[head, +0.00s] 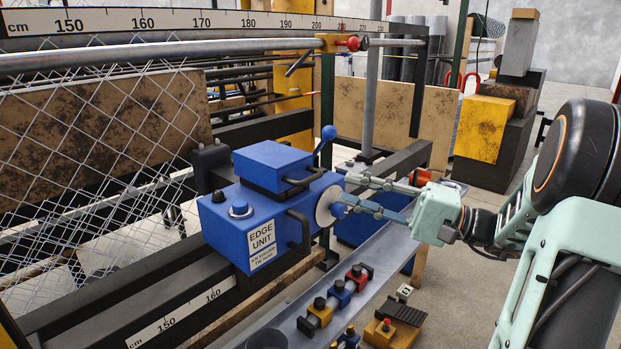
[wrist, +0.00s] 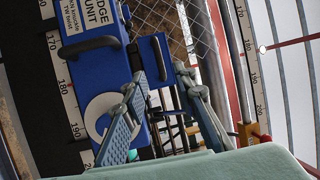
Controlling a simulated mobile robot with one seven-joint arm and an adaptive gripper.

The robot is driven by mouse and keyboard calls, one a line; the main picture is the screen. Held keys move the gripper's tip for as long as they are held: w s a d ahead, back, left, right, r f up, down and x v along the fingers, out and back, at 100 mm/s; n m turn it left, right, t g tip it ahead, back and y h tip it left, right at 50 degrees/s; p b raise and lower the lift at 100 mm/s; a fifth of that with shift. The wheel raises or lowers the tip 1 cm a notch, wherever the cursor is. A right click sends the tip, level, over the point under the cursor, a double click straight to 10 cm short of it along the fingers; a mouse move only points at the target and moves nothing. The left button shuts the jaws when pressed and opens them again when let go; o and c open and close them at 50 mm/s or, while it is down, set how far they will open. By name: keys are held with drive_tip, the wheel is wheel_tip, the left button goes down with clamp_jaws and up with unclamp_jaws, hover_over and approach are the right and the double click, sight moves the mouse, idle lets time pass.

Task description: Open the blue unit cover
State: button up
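The blue edge unit (head: 222,222) sits on the dark rail, with a white label on its front. Its blue cover (head: 270,160) is a raised block lying flat on top, with a black bar handle (head: 304,180) on its right side. My gripper (head: 347,189) is open and empty at the unit's right end, by the white disc (head: 327,207). In the wrist view, the unit (wrist: 92,60) is at left and the cover (wrist: 152,50) is ahead of my spread fingers. The left finger overlaps the white disc; contact cannot be told.
A second black handle (head: 299,232) stands on the unit's front. A blue-knobbed lever (head: 327,134) rises behind the cover. Chain-link mesh (head: 95,130) fills the left, below a long steel bar (head: 170,52). A grey tray (head: 345,285) with coloured knobs runs in front.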

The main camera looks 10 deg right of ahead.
sight(316, 179)
drive_tip(key=x, duration=0.9)
drive_tip(key=shift+a+p, duration=0.15)
drive_tip(key=shift+p, duration=0.15)
drive_tip(key=shift+c, duration=0.3)
clamp_jaws()
